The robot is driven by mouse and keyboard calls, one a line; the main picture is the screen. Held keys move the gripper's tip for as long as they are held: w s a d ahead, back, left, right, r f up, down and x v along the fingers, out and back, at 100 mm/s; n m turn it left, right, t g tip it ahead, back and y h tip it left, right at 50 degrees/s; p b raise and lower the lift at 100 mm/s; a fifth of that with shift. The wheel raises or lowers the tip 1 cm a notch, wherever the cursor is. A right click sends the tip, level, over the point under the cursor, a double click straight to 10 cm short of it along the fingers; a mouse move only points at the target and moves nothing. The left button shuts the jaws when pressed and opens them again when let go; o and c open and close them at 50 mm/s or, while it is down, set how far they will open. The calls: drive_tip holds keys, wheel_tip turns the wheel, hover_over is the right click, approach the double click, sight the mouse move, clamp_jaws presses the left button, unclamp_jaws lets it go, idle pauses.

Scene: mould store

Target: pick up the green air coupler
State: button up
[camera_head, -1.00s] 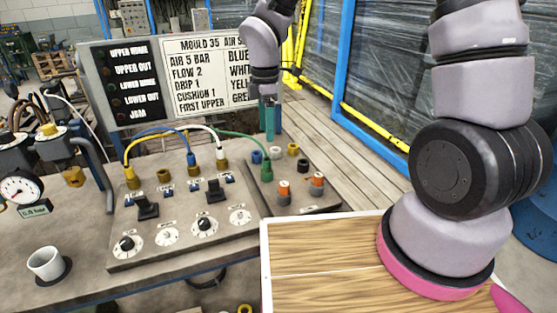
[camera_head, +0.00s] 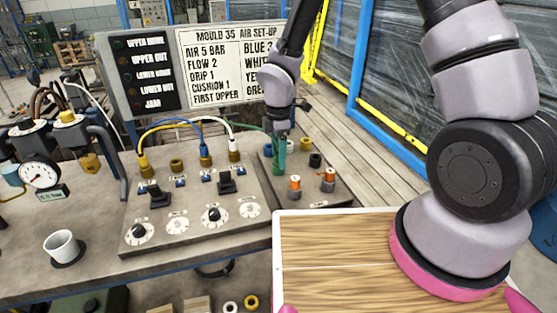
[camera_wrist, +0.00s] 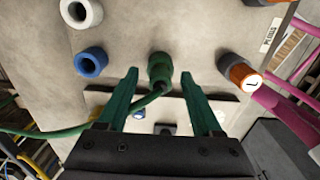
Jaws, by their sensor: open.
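The green air coupler (camera_wrist: 160,68) stands on the small grey plate, with a green hose (camera_wrist: 65,130) running from it. In the wrist view it lies between the tips of my open gripper (camera_wrist: 160,75), with a gap visible on each side. In the head view my gripper (camera_head: 279,152) points down over the coupler. Its green fingers overlap the coupler there, so the two are hard to tell apart and contact cannot be told.
Blue (camera_wrist: 91,62) and white (camera_wrist: 82,11) ring fittings and an orange-topped fitting (camera_wrist: 242,76) stand near the coupler. The larger panel (camera_head: 190,205) has knobs, switches and hoses. A sign board (camera_head: 222,65) stands behind. A white cup (camera_head: 62,247) is at the left.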

clamp_jaws()
